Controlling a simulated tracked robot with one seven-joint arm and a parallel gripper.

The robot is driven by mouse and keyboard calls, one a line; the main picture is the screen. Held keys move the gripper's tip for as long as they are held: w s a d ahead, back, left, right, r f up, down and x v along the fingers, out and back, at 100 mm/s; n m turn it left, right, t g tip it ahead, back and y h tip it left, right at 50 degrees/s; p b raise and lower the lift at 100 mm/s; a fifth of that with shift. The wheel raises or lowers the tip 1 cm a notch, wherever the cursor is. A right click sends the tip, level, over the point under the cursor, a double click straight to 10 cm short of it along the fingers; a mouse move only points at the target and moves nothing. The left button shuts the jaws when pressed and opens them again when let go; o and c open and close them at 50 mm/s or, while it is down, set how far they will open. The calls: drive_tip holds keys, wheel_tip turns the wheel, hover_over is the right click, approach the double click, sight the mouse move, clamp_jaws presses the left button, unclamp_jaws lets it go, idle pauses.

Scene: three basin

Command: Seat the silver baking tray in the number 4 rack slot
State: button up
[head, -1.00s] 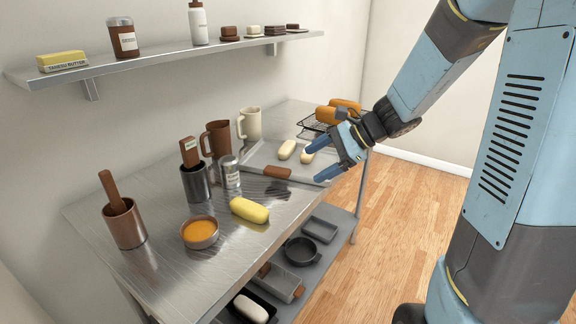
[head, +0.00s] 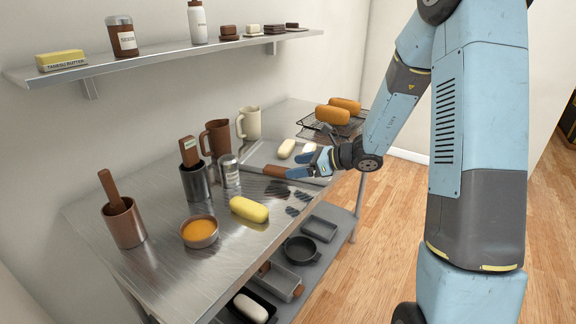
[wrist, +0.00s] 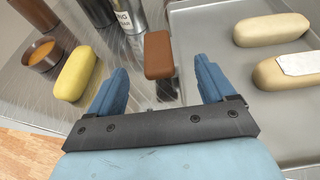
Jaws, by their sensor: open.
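A flat silver tray (head: 258,157) with pale loaves (head: 286,149) on it lies on the far part of the metal table. It also shows at the right of the wrist view (wrist: 208,60). My gripper (head: 304,164) is low at the tray's front edge, open and empty. I see no slot marked 4 in these views.
A wire rack (head: 318,128) with brown loaves stands behind the tray. Pans (head: 300,250) fill the lower shelf. A wall shelf (head: 150,63) hangs above.

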sight(282, 169)
drive_tip(key=shift+x, duration=3.9)
drive_tip(key=shift+f, duration=0.1)
drive_tip(key=shift+c, duration=0.5)
drive_tip(key=c, duration=1.3)
